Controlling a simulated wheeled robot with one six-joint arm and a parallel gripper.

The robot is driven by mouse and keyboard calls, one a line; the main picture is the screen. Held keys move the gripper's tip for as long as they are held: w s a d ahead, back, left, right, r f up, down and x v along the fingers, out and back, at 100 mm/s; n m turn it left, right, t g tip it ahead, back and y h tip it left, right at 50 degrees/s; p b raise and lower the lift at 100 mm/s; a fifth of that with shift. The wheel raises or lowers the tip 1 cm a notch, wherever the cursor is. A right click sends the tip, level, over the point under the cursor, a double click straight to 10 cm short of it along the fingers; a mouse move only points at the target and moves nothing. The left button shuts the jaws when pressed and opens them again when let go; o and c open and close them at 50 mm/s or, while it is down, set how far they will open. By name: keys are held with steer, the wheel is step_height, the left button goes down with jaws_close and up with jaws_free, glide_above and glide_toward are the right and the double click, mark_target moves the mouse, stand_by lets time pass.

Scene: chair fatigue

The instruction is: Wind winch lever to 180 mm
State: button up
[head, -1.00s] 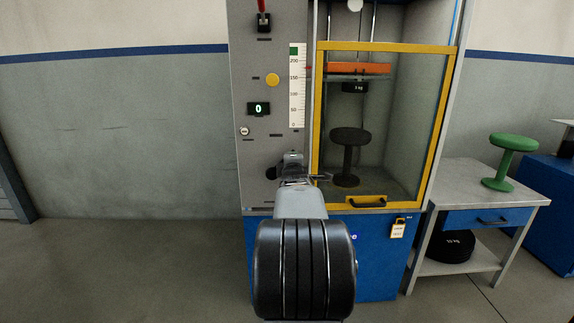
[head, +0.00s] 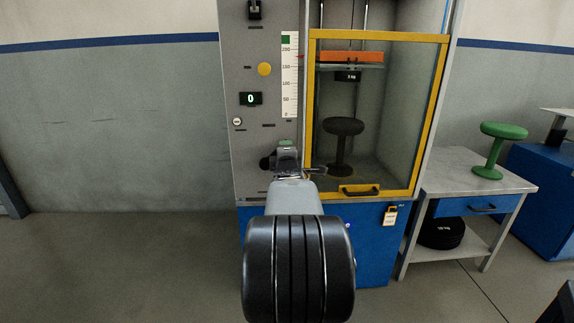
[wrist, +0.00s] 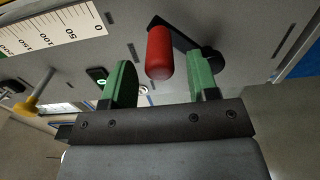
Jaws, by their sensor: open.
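The winch lever's red handle (wrist: 159,52) shows in the wrist view, on a dark crank arm (wrist: 190,40) against the grey panel. My gripper (wrist: 161,78) is open, its two green fingers apart, with the handle ahead of and between them; no contact is visible. In the head view my gripper (head: 287,160) is at the panel's lower part and hides the handle; a dark part of the winch (head: 265,162) shows beside it. The white height scale (head: 289,85) stands above. The orange carriage (head: 350,57) is level with the scale's stretch between 150 and 200.
A yellow-framed guard door (head: 376,36) closes the test bay, with a black stool (head: 342,140) inside. A yellow knob (head: 264,69) and a display reading 0 (head: 251,99) are on the panel. A side table (head: 470,182) with a green stool (head: 500,145) stands right. Left floor is clear.

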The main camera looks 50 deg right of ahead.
steer(key=p+v, duration=0.1)
steer(key=v, duration=1)
steer(key=shift+s, duration=0.25)
steer(key=shift+a, duration=0.15)
